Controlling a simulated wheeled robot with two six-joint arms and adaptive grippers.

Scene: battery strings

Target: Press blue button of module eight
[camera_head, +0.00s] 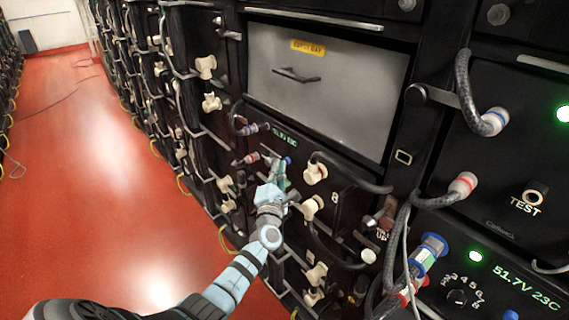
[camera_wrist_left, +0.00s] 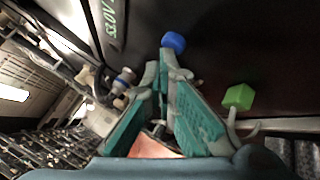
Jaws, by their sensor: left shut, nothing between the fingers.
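Module eight is a black panel marked "8" (camera_head: 334,197) with a small green readout, low in the rack below the grey drawer. Its blue button (camera_head: 288,160) is a small spot just right of my left fingertips. In the left wrist view the blue button (camera_wrist_left: 173,41) is a rounded knob on the dark panel. My left gripper (camera_head: 278,168) reaches up to the panel; its teal fingers (camera_wrist_left: 168,62) are shut and empty, tips at the button's lower edge. I cannot tell whether they touch it. My right gripper is not in view.
A green block-like knob (camera_wrist_left: 238,97) sits right of the fingers in the left wrist view. Cream connectors (camera_head: 315,173) and black cables lie close right of the gripper. A grey drawer (camera_head: 325,90) is above. The red aisle floor (camera_head: 90,190) at left is clear.

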